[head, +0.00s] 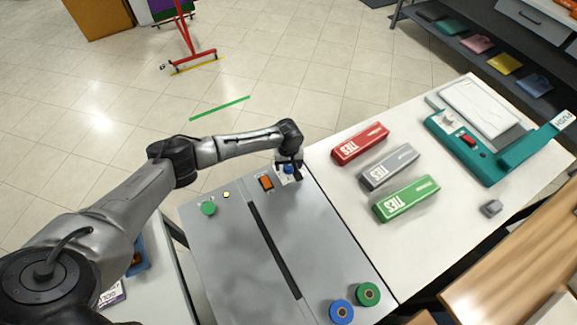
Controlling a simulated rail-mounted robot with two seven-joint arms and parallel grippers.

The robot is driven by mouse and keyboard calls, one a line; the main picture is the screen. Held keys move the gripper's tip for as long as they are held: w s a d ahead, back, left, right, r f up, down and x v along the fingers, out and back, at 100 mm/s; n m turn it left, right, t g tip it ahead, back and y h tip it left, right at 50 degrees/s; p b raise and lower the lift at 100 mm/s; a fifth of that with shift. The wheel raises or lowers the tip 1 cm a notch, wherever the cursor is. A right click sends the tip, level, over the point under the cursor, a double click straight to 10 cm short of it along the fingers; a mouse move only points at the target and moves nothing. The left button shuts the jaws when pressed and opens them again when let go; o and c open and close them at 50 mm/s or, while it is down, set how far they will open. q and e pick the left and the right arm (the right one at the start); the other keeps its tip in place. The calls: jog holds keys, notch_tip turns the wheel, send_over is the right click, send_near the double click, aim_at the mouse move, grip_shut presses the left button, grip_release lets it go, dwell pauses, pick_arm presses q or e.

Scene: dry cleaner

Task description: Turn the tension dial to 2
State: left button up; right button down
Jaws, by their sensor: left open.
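The tension dial looks to be the small blue knob (288,169) at the far right corner of the grey machine top (220,265). My left gripper (289,175) is right over this knob, with its fingers pointing down around or beside it. It is open; I cannot tell whether the fingers touch the knob. The gripper covers most of the dial and its markings, so its setting cannot be read. My right gripper is not in view.
The machine top also has an orange switch (265,183), a green button (208,208), a long dark slot (273,250) and blue (341,312) and green (367,294) spools. Red (360,143), grey (389,166) and green (406,198) TIES boxes lie beside a teal device (462,150).

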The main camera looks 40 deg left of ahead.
pick_arm(q)
jog(key=shift+f, duration=0.6)
